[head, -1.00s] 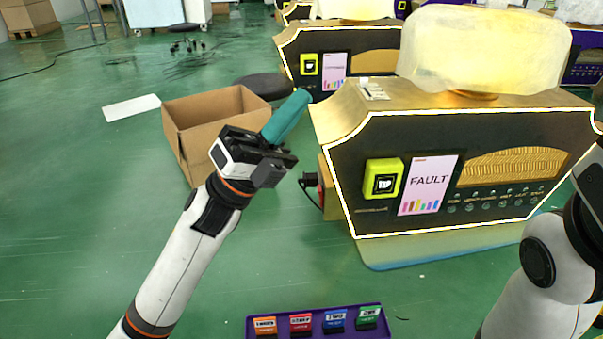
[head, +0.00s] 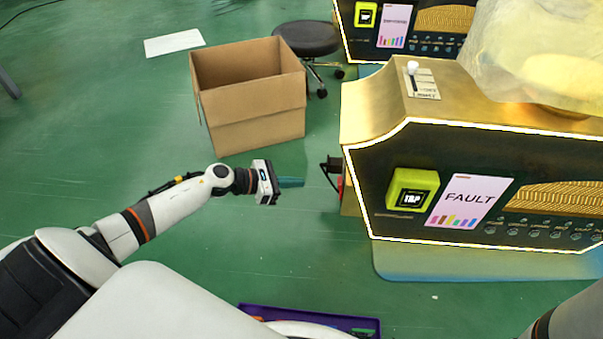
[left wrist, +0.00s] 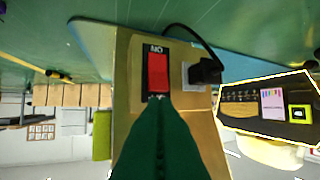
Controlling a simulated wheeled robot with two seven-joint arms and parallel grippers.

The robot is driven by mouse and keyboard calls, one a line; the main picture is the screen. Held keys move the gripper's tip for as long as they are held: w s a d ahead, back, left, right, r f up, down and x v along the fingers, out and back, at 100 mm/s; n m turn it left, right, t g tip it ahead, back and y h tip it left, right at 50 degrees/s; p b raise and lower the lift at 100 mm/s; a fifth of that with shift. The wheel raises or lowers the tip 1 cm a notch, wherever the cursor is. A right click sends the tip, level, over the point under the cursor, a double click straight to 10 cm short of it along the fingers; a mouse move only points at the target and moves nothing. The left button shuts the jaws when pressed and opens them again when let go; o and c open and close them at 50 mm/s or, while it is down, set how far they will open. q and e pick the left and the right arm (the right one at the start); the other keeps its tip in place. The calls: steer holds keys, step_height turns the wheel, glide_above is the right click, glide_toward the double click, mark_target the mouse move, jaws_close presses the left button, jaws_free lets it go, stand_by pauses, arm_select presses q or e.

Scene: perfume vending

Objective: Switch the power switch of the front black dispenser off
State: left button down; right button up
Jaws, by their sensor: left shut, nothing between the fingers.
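The front black dispenser (head: 382,160) has a glowing white outline, a gold top and a FAULT card on its face. Its red power switch (left wrist: 158,72) shows in the left wrist view on the gold side panel, in a black frame with a white label. In the head view only a sliver of red (head: 340,186) shows there. My left gripper (head: 300,182) is shut and empty, its teal fingers pointing at that side, with a gap between. In the left wrist view the fingertips (left wrist: 160,98) overlap the switch's lower edge. My right gripper is out of view.
A black plug (left wrist: 205,71) with a cable sits beside the switch. An open cardboard box (head: 255,128) stands behind my left arm, with a round stool (head: 306,38) beyond. A purple tray (head: 310,318) is at the bottom, partly hidden. Green floor is clear around the gripper.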

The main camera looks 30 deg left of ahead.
arm_select(q)
steer(key=b+x, duration=0.2)
steer(key=x, duration=0.6)
steer(key=shift+w+d, duration=0.15)
steer(key=shift+d, duration=0.05)
stand_by(0.3)
steer(key=shift+x, duration=0.8)
stand_by(1.6)
steer(key=p+v, duration=0.1)
steer(key=v, duration=0.8)
stand_by(0.5)
stand_by(0.4)
